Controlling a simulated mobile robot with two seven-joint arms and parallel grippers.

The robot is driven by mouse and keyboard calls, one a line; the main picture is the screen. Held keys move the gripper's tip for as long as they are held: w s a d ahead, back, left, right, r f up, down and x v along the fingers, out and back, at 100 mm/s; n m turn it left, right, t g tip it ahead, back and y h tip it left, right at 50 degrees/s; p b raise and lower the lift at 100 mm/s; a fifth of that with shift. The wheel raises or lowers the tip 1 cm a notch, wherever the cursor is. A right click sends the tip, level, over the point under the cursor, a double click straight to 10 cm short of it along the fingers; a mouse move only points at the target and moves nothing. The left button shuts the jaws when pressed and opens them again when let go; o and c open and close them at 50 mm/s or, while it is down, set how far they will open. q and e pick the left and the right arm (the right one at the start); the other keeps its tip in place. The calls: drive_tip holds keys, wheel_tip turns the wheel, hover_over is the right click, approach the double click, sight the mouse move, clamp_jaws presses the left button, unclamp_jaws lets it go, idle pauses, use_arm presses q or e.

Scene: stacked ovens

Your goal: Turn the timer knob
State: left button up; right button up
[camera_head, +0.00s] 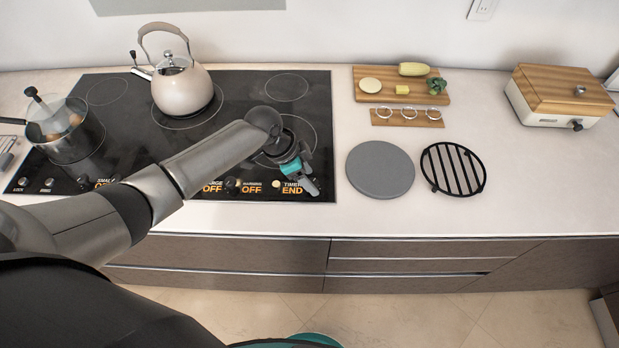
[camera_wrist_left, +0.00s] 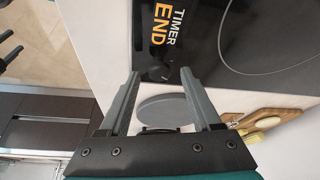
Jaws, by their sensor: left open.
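A small pale round knob (camera_head: 276,184) sits on the front strip of the black cooktop, just left of the orange-lit TIMER END label (camera_head: 292,187). Whether the fingers touch the cooktop, I cannot tell.
A kettle (camera_head: 183,91) and a saucepan (camera_head: 77,145) stand on the cooktop (camera_head: 245,82). A grey round plate (camera_head: 380,169) and a black trivet (camera_head: 454,168) lie on the counter to the right. A food board (camera_head: 437,98) lies behind them.

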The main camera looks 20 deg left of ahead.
use_arm(q)
drive_tip(key=shift+d+f, duration=0.15)
drive_tip(key=shift+f, duration=0.2)
clamp_jaws()
idle(0.4)
